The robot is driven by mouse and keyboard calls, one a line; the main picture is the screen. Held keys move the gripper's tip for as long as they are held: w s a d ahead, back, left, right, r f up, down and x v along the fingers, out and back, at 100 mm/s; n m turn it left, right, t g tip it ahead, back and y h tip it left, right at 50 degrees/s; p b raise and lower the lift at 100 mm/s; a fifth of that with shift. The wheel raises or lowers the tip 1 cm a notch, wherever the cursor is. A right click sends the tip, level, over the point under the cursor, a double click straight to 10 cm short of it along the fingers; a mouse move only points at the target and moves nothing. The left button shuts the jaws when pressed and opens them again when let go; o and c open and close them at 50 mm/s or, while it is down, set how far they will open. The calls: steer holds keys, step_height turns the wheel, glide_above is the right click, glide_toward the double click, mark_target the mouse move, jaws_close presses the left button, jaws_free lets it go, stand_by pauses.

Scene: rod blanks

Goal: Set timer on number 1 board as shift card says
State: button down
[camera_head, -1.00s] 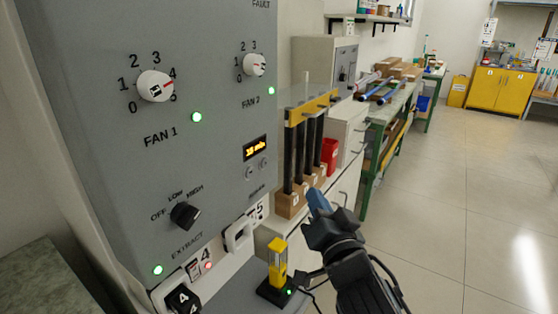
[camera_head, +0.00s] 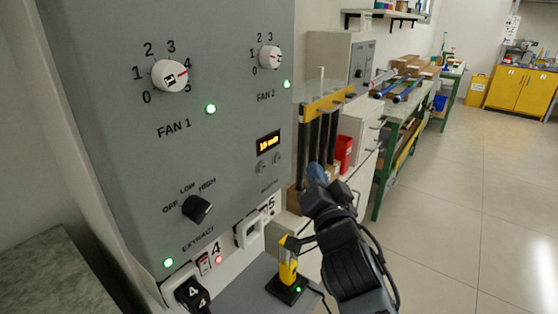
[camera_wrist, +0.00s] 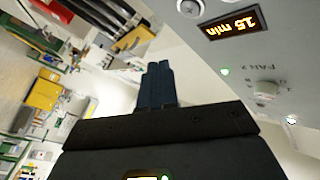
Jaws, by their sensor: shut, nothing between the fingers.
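A grey control board (camera_head: 120,120) fills the left of the head view. Its small timer display (camera_head: 268,145) shows amber text; the wrist view reads "15 min" on the display (camera_wrist: 229,25). The fingertips (camera_wrist: 159,75) also show in the wrist view. No shift card or board number can be made out.
The board also has a FAN 1 dial (camera_head: 170,76), a FAN 2 dial (camera_head: 270,57) and a black EXTRACT knob (camera_head: 197,208). A yellow-and-black post (camera_head: 288,266) stands below. Dark rods stand in a yellow-topped rack (camera_head: 328,101) behind my gripper. Open floor (camera_head: 450,200) lies to the right.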

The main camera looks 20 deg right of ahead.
mark_target(278, 158)
steer(key=shift+w+a+b, duration=0.6)
steer(key=shift+w+a, duration=0.25)
steer(key=shift+w, duration=0.3)
steer(key=shift+w+a+b, duration=0.6)
steer(key=shift+w+a, duration=0.2)
steer(key=shift+w, duration=0.3)
stand_by(0.4)
steer(key=shift+w+a+b, duration=0.25)
steer(key=shift+w+b, duration=0.1)
steer(key=shift+b, duration=0.2)
steer(key=shift+w+a+b, duration=0.25)
steer(key=shift+b, duration=0.15)
stand_by(0.6)
steer(key=shift+d, duration=0.1)
steer(key=shift+s+d, duration=0.4)
steer(key=shift+s, duration=0.25)
